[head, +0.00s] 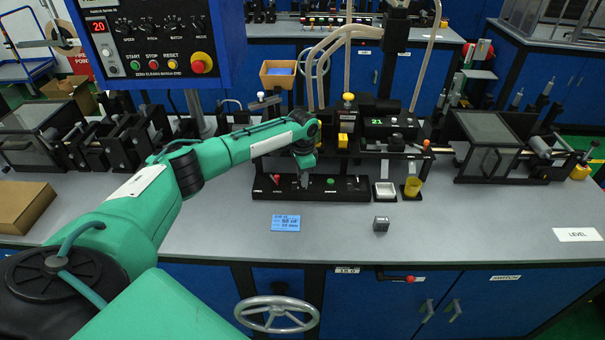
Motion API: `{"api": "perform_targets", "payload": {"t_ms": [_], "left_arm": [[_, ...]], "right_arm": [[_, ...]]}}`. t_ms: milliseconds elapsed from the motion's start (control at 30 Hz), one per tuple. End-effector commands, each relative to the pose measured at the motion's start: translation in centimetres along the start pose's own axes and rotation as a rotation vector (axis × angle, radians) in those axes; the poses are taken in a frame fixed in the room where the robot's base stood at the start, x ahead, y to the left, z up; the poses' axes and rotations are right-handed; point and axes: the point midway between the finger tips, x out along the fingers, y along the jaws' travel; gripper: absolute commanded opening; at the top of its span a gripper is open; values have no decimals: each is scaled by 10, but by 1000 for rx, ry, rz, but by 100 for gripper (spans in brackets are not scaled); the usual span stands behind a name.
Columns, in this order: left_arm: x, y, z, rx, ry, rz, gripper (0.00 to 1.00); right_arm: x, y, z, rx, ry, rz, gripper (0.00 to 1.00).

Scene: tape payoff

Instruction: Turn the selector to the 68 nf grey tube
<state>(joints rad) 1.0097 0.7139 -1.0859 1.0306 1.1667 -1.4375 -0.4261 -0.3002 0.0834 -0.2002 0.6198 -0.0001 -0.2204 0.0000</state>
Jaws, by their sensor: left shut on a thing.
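My left arm reaches from the left to a low black panel (350,190) on the grey bench. My left gripper (304,181) points down at this panel, between a red knob (276,178) and a green button (331,182). It is shut on a small part there, which the fingers hide; I cannot tell whether that part is the selector or where it points. A blue card (286,223) lies in front, with text too small to read surely. Pale tubes (347,70) rise behind the panel; I cannot tell which is the grey 68 nF one. My right gripper is not in view.
A small grey block (381,224), a white dish (385,191) and a yellow cup (412,187) stand right of the panel. A box with a green display (385,124) stands behind. A cardboard box (36,206) lies left. The front right bench is mostly clear.

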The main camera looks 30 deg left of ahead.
Motion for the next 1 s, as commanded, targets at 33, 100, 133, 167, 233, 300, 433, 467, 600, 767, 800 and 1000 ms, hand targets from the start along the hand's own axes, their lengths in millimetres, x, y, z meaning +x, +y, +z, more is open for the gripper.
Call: {"api": "perform_targets", "payload": {"t_ms": [33, 100, 133, 167, 233, 300, 433, 467, 600, 767, 800, 1000], "left_arm": [[-2, 2, 0, -27, -1, 4, 6], [-3, 1, 0, -78, -2, 4, 6], [-4, 1, 0, -102, -1, 4, 6], [-3, 2, 0, -127, -2, 5, 6], [-4, 2, 0, -188, -2, 5, 6], [-4, 2, 0, -255, -3, 5, 6], [-4, 2, 0, -379, -3, 4, 6], [-4, 2, 0, -408, -2, 5, 6], [-3, 2, 0, -538, -2, 4, 6], [-3, 2, 0, -675, -2, 3, 6], [-3, 2, -1, -706, -2, 4, 6], [-1, 2, 0, -834, -2, 3, 6]], "right_arm": [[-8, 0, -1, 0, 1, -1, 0], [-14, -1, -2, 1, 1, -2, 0], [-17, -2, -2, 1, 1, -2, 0], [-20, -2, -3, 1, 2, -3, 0], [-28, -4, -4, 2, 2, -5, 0], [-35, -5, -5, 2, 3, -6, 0], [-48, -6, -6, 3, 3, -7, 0], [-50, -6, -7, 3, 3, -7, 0], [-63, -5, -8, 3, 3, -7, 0], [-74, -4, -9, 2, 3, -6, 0], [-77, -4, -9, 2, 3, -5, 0], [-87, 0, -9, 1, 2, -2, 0]]}}
